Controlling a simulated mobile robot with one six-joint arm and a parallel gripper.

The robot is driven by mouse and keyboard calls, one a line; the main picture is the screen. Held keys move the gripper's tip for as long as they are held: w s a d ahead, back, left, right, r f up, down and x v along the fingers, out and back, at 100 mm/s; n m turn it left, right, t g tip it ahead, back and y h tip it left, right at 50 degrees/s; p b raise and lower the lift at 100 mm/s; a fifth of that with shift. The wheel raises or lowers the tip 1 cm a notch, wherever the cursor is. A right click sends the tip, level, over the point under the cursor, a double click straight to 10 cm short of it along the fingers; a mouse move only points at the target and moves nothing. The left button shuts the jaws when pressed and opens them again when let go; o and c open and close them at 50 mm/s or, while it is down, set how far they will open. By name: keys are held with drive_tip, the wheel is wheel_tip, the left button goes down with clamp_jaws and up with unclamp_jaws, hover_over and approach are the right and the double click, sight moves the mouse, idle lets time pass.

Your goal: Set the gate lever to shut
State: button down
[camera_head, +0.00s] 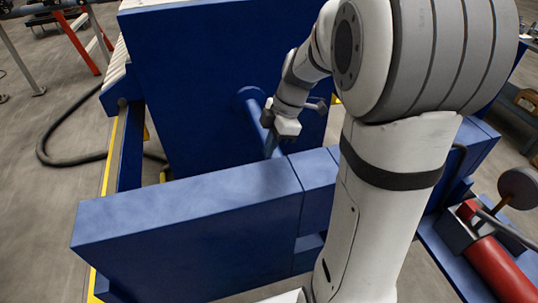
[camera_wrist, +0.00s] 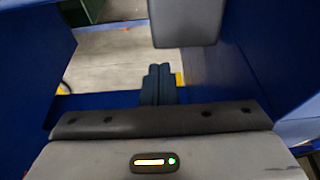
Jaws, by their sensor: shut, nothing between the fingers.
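My gripper (camera_head: 270,147) reaches down over the blue press frame, between the tall blue plate and the front blue beam. In the wrist view its two dark fingers (camera_wrist: 158,72) are together with nothing between them. They point over the gap between blue walls, with pale floor beyond. I cannot make out the gate lever for certain in either view. My arm covers much of the middle and right of the head view and may hide it.
The tall blue plate (camera_head: 190,85) stands behind my gripper and the blue beam (camera_head: 190,210) in front of it. A red cylinder (camera_head: 500,270) with a round gauge-like disc (camera_head: 519,188) is at right. A black hose (camera_head: 75,160) lies on open floor at left.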

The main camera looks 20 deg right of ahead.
drive_tip(key=shift+d+p+x, duration=0.2)
drive_tip(key=shift+p+x, duration=0.05)
drive_tip(key=shift+x, duration=0.85)
drive_tip(key=shift+d+p+x, duration=0.2)
drive_tip(key=shift+x, duration=0.9)
drive_tip(key=shift+f, duration=0.1)
